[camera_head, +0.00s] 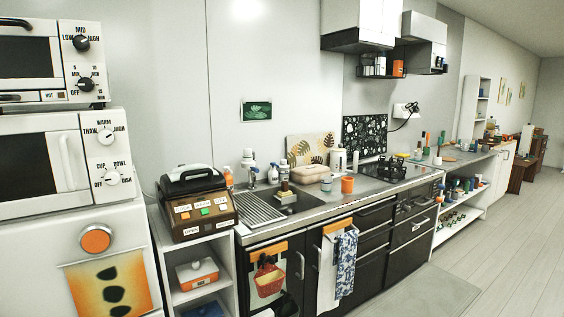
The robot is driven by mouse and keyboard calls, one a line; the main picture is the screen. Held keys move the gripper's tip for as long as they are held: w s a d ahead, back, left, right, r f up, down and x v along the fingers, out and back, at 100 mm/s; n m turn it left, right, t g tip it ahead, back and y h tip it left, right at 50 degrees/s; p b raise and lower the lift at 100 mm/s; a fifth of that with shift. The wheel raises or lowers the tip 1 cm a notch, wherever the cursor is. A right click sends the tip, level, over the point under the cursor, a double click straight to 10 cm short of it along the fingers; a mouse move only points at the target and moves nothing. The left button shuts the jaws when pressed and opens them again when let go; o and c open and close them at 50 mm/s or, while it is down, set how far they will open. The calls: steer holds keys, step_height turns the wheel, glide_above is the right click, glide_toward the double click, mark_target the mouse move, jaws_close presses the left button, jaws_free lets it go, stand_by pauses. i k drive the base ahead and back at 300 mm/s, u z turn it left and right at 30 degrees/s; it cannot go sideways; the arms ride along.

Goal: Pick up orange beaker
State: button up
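An orange beaker (347,185) stands upright on the steel counter, to the right of the sink and near the counter's front edge. Its whole side shows and nothing covers it. A small whitish cup (326,184) stands just left of it. My gripper is not in view.
The sink (297,203) with a drying rack (258,211) lies left of the beaker. A lidded beige box (310,173) is behind it, and a stove (394,168) is to the right. Microwaves stand at the left. The floor (480,256) at the right is open.

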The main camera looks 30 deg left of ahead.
mark_target(347, 182)
steer(key=u, duration=0.15)
steer(key=i, duration=1)
steer(key=u, duration=0.85)
steer(key=i, duration=0.85)
steer(key=u, duration=0.5)
